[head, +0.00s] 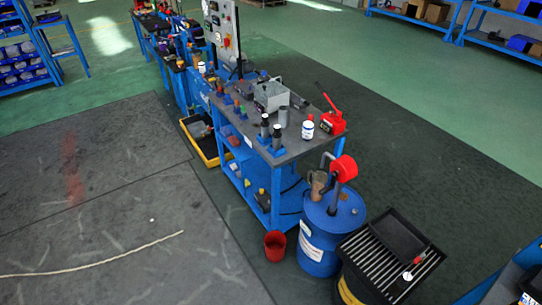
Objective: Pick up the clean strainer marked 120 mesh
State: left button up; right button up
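A blue workbench (291,149) with a dark top stands in the middle of the head view. Near its front edge are two dark cylinders with pale tops, a left one (265,128) and a right one (277,138), upright in blue holders. A plain grey cylinder (283,116) stands just behind them. These may be strainers, but they are too small to tell. No 120 mesh marking can be read, and I cannot tell clean from dirty. Neither of my grippers is in view.
A grey metal box (270,96), a white bottle (308,128) and a red can (332,122) share the benchtop. A blue drum (322,240) with a red-topped pump, a slatted black tray (375,265) and a red bucket (275,246) stand in front. Open floor lies left.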

aim_at(277, 136)
jog(key=u, duration=1.05)
jog(key=i, duration=1.6)
jog(key=z, duration=0.6)
